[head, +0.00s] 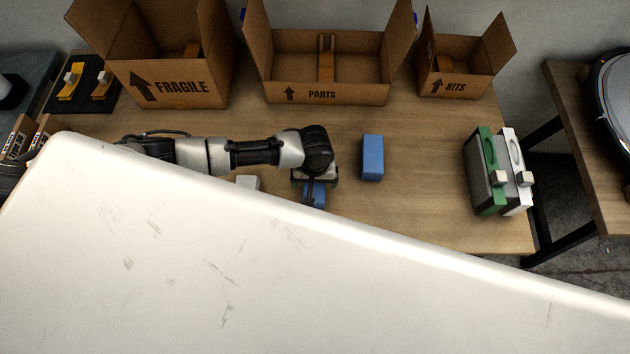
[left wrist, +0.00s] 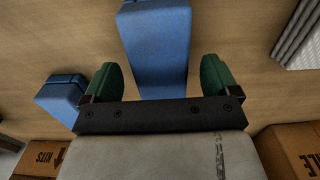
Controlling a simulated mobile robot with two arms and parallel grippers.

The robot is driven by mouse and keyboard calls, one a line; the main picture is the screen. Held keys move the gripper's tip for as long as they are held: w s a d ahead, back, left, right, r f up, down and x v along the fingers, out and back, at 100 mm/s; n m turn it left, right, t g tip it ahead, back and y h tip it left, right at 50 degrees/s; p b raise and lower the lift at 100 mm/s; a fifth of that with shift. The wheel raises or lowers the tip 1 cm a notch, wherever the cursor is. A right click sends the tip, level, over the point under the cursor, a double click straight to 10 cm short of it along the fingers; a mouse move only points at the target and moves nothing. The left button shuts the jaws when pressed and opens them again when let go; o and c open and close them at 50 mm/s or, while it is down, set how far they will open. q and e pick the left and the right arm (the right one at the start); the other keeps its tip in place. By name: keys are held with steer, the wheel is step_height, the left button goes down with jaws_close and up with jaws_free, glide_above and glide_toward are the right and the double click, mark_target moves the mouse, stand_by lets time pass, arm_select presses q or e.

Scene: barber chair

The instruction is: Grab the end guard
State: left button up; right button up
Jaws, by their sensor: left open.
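My left gripper (head: 315,181) is over the middle of the table, pointing down, with its arm coming in from the left. In the left wrist view its two green-padded fingers (left wrist: 158,78) are apart, with nothing clamped between them. A blue block (head: 314,194) lies below it, partly hidden by the gripper; it also shows in the left wrist view (left wrist: 155,45), between and beyond the fingers. A second blue block (head: 372,157) stands to the right. I cannot tell from its looks which piece is the end guard. My right gripper is not in view.
Open cardboard boxes marked FRAGILE (head: 180,85), PARTS (head: 350,94) and KITS (head: 455,86) line the table's back. A grey unit with green (head: 489,165) and white (head: 516,160) panels stands at right. A pale ribbed block (head: 248,183) lies left of the gripper. The table's near part is hidden.

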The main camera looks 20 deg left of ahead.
arm_select(q)
steer(key=shift+f, duration=0.6)
steer(key=c, duration=1)
